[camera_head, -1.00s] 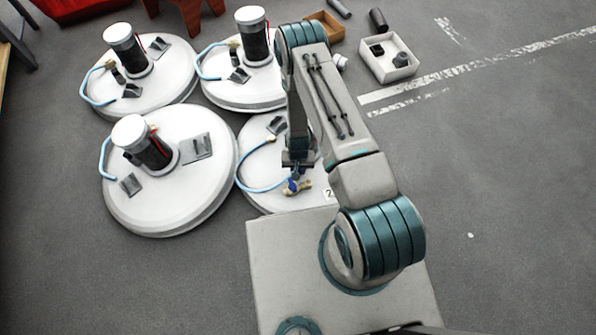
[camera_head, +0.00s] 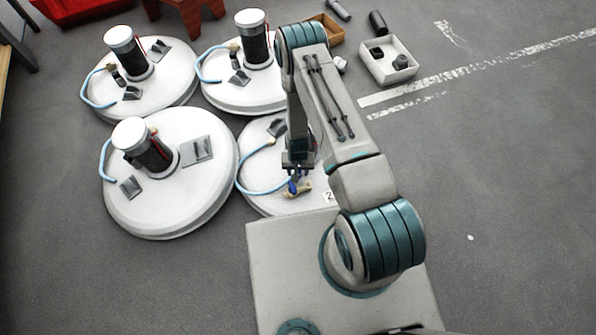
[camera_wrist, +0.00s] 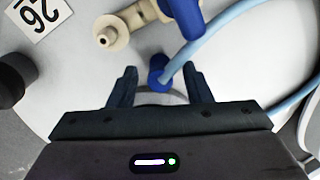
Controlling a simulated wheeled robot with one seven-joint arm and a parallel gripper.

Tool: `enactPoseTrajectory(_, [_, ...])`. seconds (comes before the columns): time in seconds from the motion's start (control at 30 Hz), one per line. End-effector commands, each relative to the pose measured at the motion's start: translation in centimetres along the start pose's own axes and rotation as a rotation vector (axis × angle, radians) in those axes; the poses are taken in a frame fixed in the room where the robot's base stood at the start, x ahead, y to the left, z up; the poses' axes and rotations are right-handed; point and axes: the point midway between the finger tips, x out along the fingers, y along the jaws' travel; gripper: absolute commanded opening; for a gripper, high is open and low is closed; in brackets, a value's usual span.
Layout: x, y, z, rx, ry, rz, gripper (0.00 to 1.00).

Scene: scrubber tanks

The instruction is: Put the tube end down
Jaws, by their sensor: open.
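The light blue tube (camera_head: 262,191) curves over the white lid of the front right tank (camera_head: 262,204). In the wrist view the tube (camera_wrist: 213,38) runs from the upper right to its dark blue end (camera_wrist: 158,70). My gripper (camera_wrist: 161,76) is open, with one finger on each side of that blue end. I cannot tell whether the end rests on the lid. A beige fitting (camera_wrist: 125,24) with a blue part lies just beyond the fingers. In the head view my gripper (camera_head: 297,172) is low over this lid, and my arm hides part of it.
Three more white tanks stand to the left and behind, each with an upright dark cylinder; one is the front left tank (camera_head: 130,212). A numbered label (camera_wrist: 38,14) lies near the fitting. A light crate (camera_head: 385,76) sits at the back right.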

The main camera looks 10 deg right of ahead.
Motion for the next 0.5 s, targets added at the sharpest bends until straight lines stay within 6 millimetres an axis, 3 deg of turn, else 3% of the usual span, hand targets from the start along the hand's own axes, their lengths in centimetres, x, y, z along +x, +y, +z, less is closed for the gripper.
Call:
enactPoseTrajectory(0.03, [-1.6, 0.0, -0.1, 0.0, 0.001, 0.0, 0.45])
enactPoseTrajectory(0.2, [-5.5, 0.0, -0.1, 0.0, 0.001, 0.0, 0.45])
enactPoseTrajectory(0.5, [-10.0, 0.0, 0.0, 0.0, 0.0, 0.0, 0.45])
